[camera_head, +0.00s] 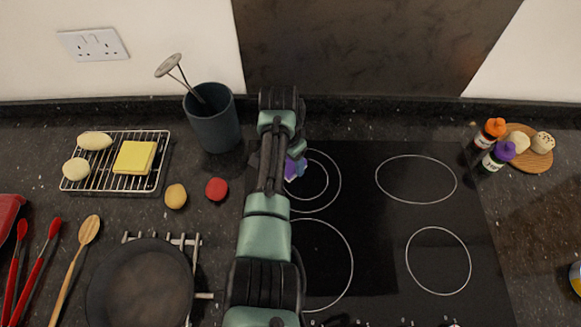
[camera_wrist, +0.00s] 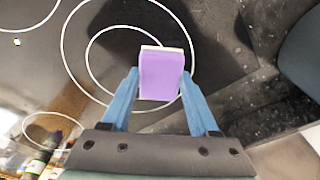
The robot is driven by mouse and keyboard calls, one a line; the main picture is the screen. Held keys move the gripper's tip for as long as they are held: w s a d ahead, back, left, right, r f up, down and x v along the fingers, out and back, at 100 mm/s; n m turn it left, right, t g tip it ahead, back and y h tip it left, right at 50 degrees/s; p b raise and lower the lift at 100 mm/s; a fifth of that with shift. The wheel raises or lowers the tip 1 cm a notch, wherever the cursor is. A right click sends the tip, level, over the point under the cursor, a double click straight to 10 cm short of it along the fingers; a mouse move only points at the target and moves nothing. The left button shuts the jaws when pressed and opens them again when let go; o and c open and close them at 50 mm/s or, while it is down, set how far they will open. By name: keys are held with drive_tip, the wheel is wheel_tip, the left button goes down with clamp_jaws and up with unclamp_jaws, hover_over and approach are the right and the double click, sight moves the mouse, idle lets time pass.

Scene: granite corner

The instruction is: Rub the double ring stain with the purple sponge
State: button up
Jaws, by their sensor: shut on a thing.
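My gripper (camera_head: 297,158) is at the left rear of the black hob, partly hidden by my arm. In the wrist view my gripper (camera_wrist: 160,76) has its two blue fingers shut on the sides of the purple sponge (camera_wrist: 160,80), which has a pale far edge. A bit of the purple sponge (camera_head: 289,171) shows beside my arm in the head view. The double ring (camera_head: 338,181), two thin pale concentric circles, lies on the hob, and the sponge is over it. In the wrist view the double ring (camera_wrist: 192,50) passes around the sponge. I cannot tell whether the sponge touches the glass.
Single rings mark the rest of the hob (camera_head: 385,240). A dark utensil pot (camera_head: 212,120) stands left of my arm. A wire rack (camera_head: 100,186), a red ball-like item (camera_head: 216,189) and a pan (camera_head: 140,285) are further left. Two bottles (camera_head: 497,155) stand by a wooden board (camera_head: 532,160) at right.

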drive_tip(key=shift+w+f+b, duration=0.15)
drive_tip(key=shift+w+b, duration=1)
drive_tip(key=shift+b, duration=0.35)
drive_tip(key=shift+w+r+b, duration=0.2)
drive_tip(key=shift+w+b, duration=0.25)
drive_tip(key=shift+b, duration=0.15)
drive_tip(key=shift+r, duration=0.1)
wheel_tip(320, 180, up, 6)
drive_tip(key=p, duration=0.5)
drive_tip(key=shift+p, duration=0.35)
wheel_tip(320, 180, up, 3)
drive_tip(key=p, duration=0.2)
drive_tip(key=shift+p, duration=0.4)
